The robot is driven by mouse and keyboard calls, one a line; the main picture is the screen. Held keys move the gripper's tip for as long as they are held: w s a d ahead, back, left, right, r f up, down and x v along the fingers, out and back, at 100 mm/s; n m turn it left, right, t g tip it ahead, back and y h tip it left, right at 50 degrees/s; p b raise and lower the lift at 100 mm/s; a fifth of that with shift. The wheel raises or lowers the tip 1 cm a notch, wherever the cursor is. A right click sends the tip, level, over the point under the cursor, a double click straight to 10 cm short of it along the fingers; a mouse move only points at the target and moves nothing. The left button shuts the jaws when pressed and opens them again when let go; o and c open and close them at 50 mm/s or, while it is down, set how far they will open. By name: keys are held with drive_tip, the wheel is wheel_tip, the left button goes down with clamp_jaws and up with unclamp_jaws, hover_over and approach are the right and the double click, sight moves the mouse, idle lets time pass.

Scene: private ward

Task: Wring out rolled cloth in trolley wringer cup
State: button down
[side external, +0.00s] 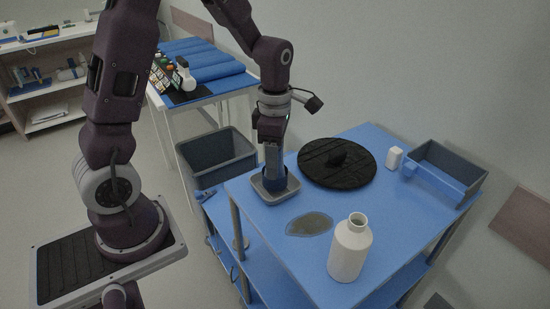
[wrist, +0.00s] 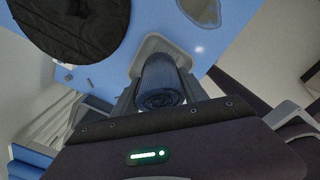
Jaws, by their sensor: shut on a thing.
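A dark blue rolled cloth (wrist: 160,82) is upright between the fingers of my gripper (wrist: 162,95) in the wrist view. My gripper (side external: 274,160) is shut on it and points down in the side view. The cloth's lower end stands in or just over the grey wringer cup (side external: 262,193) at the near left corner of the blue trolley top (side external: 270,229). The cup's pale rim also shows in the wrist view (wrist: 150,43). I cannot tell whether the cloth touches the cup's floor.
A black round lid-like disc (side external: 315,169) lies behind the cup. A dark wet-looking patch (side external: 310,224) and a white bottle (side external: 350,250) are to the right. A small white block (side external: 394,158) and grey-blue tray (side external: 458,158) stand at the far right. A grey bin (side external: 220,153) is left.

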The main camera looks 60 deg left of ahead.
drive_tip(key=shift+f, duration=0.65)
drive_tip(key=n, duration=0.5)
drive_tip(key=shift+r, duration=0.15)
drive_tip(key=m, duration=0.5)
drive_tip(key=m, duration=0.5)
drive_tip(key=n, duration=0.5)
drive_tip(key=shift+f, duration=0.25)
